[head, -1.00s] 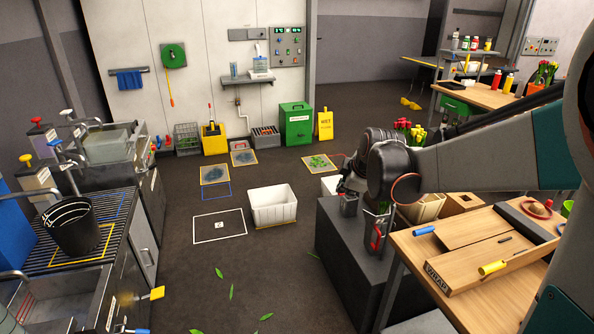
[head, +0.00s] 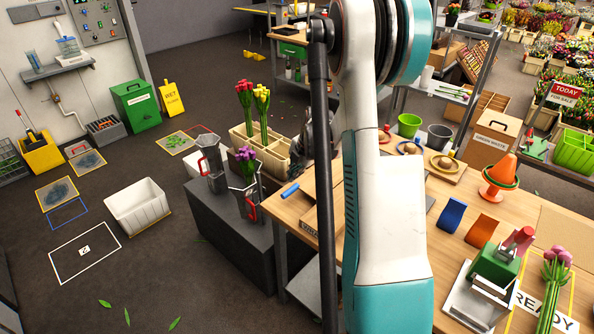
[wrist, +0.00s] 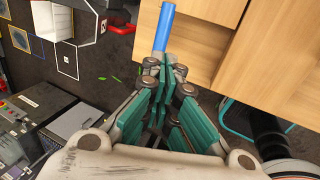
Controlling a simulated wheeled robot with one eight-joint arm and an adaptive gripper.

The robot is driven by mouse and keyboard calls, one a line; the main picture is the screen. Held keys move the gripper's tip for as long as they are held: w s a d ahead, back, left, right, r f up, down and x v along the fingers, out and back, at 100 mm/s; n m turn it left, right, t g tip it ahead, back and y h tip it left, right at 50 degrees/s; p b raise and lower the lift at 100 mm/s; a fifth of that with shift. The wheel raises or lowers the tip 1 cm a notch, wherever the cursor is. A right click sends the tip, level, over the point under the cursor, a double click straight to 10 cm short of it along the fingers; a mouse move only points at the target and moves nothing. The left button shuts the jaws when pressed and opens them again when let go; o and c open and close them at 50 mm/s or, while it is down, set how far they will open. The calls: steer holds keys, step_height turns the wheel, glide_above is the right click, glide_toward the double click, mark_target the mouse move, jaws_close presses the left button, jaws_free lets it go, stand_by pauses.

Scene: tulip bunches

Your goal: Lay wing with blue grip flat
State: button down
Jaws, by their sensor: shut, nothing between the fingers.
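The blue grip (head: 290,190) lies at the left end of the wooden wrapping station, of which only a left strip (head: 312,212) shows in the head view. My arm hides the rest of it, including the yellow grip. In the wrist view the blue grip (wrist: 165,27) points away from my fingers, beside light wooden panels (wrist: 207,52). I cannot tell how far its wing is tilted. My gripper (wrist: 160,72) is shut and empty, its tips just short of the blue grip in the picture. In the head view it is dark and partly behind my arm.
Metal jugs with red handles (head: 211,160) stand on a dark block (head: 225,225) left of the table; one holds purple tulips (head: 246,158). A cream crate (head: 262,150) holds red and yellow tulips. A white bin (head: 137,207) is on the floor.

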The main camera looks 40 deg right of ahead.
mark_target(286, 192)
steer(key=b+x, duration=0.2)
steer(key=x, duration=0.7)
steer(key=shift+r, duration=0.1)
steer(key=shift+b+x, duration=1.05)
steer(key=shift+x, duration=0.05)
steer(key=shift+r, duration=0.15)
